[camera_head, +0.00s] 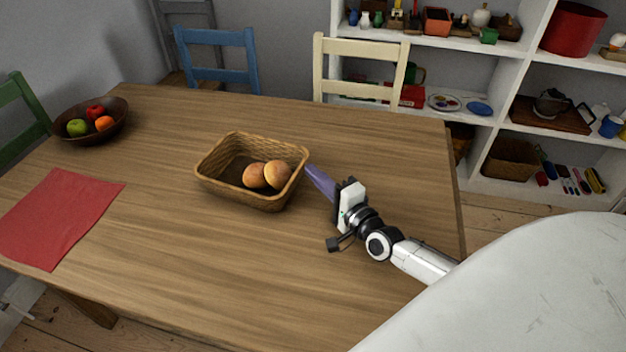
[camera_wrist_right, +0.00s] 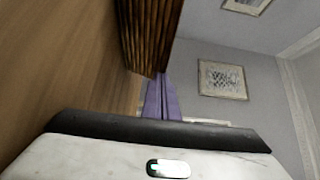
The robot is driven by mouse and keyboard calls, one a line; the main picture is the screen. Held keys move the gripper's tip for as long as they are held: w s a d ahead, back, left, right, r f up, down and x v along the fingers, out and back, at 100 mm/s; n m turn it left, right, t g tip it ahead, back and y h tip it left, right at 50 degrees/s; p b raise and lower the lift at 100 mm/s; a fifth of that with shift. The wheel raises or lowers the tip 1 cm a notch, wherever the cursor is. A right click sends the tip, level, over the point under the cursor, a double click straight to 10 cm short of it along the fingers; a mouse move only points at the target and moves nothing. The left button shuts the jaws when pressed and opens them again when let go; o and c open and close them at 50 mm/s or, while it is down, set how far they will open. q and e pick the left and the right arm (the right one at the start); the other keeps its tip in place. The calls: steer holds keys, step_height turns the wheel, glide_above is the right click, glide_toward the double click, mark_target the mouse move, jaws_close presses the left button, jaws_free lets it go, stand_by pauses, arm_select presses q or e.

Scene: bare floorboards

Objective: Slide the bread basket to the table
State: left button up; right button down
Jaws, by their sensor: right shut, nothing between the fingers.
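The bread basket (camera_head: 232,187) is a woven brown basket with two round bread rolls (camera_head: 266,175) in its right part. In the right wrist view the purple fingers (camera_wrist_right: 162,100) point at the dark woven basket wall (camera_wrist_right: 148,35). My left gripper is not in view.
A red cloth (camera_head: 55,215) lies at the table's left, and a dark fruit bowl (camera_head: 118,122) stands at the far left corner. Bare tabletop lies between cloth and basket. A pale rounded surface (camera_head: 530,290) fills the lower right. Chairs and a white shelf (camera_head: 480,155) stand beyond.

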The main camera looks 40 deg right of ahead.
mark_target(299, 169)
steer(key=shift+w+a+r, duration=0.1)
steer(key=shift+w+a, duration=0.15)
steer(key=shift+w+a, duration=0.95)
steer(key=shift+s+d, duration=0.1)
